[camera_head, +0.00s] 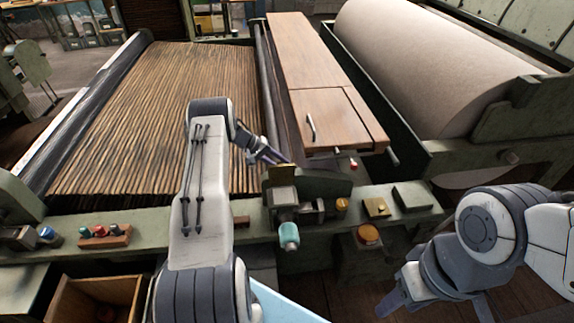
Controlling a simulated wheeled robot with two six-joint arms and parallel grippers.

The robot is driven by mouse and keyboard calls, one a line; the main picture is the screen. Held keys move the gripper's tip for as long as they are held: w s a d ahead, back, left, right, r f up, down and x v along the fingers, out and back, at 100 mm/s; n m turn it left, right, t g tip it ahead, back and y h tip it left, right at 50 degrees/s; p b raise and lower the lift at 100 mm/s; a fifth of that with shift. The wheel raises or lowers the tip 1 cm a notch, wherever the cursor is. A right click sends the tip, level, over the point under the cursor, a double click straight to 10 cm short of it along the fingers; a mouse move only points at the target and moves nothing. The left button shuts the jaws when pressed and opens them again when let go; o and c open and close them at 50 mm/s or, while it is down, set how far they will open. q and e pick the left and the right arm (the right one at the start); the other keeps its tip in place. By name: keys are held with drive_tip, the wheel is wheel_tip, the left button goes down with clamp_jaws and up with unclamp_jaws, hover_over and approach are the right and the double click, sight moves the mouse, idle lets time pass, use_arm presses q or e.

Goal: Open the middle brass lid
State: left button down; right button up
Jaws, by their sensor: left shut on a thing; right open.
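My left gripper (275,158) reaches over the green machine rail and is shut on the edge of a brass-coloured lid (280,172). That lid stands raised, roughly upright, above a small grey box (284,194) on the rail. The jaws partly hide its upper edge, and its hinge cannot be made out. Further right, a small flat brass plate (375,207) lies on the rail. My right gripper (434,301) is open and empty at the lower right, in front of the rail and apart from it.
A teal-tipped knob (289,236) and an amber button (368,235) are on the rail's front. A wooden cover with a handle (330,117) lies behind. A slatted brown bed (160,110) is at left, a large pale roll (430,65) at right. An open wooden drawer (65,300) is lower left.

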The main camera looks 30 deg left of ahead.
use_arm(q)
drive_tip(key=shift+w+a+f+n+g+b, duration=0.3)
drive_tip(key=shift+a+b, duration=0.15)
drive_tip(key=shift+b, duration=0.25)
drive_tip(key=shift+r, duration=0.1)
drive_tip(key=c, duration=0.7)
unclamp_jaws()
drive_tip(key=shift+o, duration=0.4)
drive_tip(key=shift+d, duration=0.15)
drive_tip(key=b+v, duration=0.3)
drive_tip(key=v, duration=0.7)
drive_tip(key=shift+a, duration=0.25)
